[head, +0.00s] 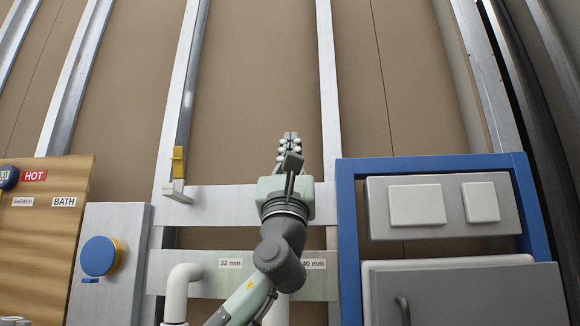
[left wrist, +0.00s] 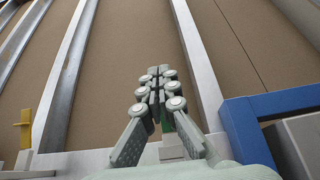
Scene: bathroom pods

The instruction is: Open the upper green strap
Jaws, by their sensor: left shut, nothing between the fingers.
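My left gripper (head: 290,140) points up in front of the wall frame, in the middle of the head view. Its fingers are shut with nothing between them, and they also show shut in the left wrist view (left wrist: 158,77). A small green piece (left wrist: 167,121) shows between and behind the fingers in the left wrist view; it may be the green strap, but the fingers hide most of it. I cannot tell whether they touch it. No green strap is visible in the head view, where my arm covers that area. My right gripper is not in view.
A blue frame (head: 345,230) with a grey switch panel stands to the right. A yellow clip (head: 178,166) sits on a metal stud to the left. A white pipe (head: 178,290) rises below, near the 32 mm label (head: 230,264). A blue knob (head: 98,256) is farther left.

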